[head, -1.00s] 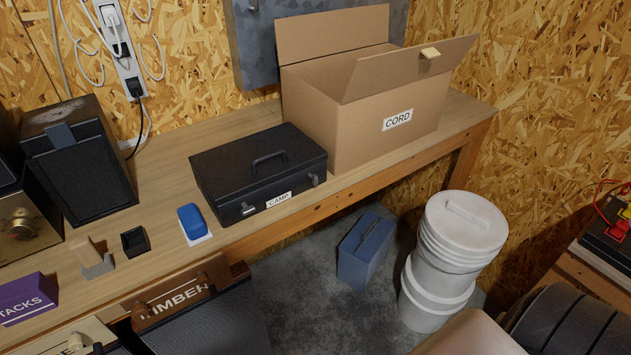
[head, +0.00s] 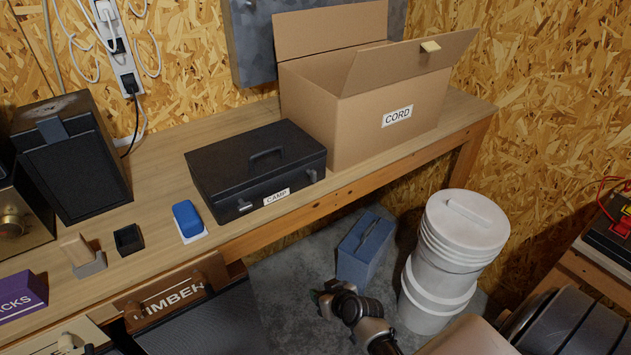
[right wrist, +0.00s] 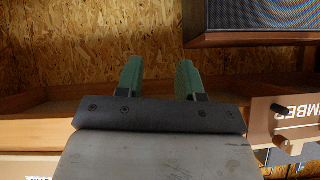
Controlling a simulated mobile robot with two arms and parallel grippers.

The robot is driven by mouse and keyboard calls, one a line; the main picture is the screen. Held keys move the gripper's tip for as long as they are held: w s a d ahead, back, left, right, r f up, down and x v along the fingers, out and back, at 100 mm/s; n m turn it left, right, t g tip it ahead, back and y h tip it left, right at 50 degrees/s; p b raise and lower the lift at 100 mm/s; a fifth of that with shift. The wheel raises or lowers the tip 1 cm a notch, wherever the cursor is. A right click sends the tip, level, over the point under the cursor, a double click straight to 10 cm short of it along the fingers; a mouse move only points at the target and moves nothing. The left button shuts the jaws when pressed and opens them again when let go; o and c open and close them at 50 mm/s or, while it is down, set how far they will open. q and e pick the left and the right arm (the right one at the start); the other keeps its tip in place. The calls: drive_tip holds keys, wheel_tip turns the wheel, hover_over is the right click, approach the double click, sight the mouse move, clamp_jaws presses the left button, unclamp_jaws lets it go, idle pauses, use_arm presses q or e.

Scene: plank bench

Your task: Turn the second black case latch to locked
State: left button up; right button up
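The black case (head: 256,171) labelled CAMP lies shut on the plank bench, its handle on the lid. A small left latch (head: 245,206) and right latch (head: 313,175) show on its front face. They are too small to tell which way each is turned. My right gripper (head: 325,300) is low in front of the bench, below and right of the case and well apart from it. In the right wrist view its green fingers (right wrist: 159,75) stand apart with nothing between them. My left gripper is not in view.
The open CORD carton (head: 365,120) stands right of the case on the bench (head: 160,160). A blue object (head: 187,218) lies left of the case. Below are a blue box (head: 364,250) and white buckets (head: 455,250) on the floor. A TIMBER drawer front (head: 170,298) is at lower left.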

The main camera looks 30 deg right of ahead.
drive_tip(key=w+d+r+t, duration=0.2)
drive_tip(key=r, duration=0.5)
drive_tip(key=w+d+r+t, duration=0.2)
drive_tip(key=r, duration=0.6)
drive_tip(key=n+t, duration=0.1)
drive_tip(key=t, duration=0.2)
approach(316, 177)
drive_tip(key=w, duration=0.3)
drive_tip(key=w+p, duration=0.1)
drive_tip(key=w, duration=0.5)
drive_tip(key=shift+w+a, duration=0.4)
clamp_jaws()
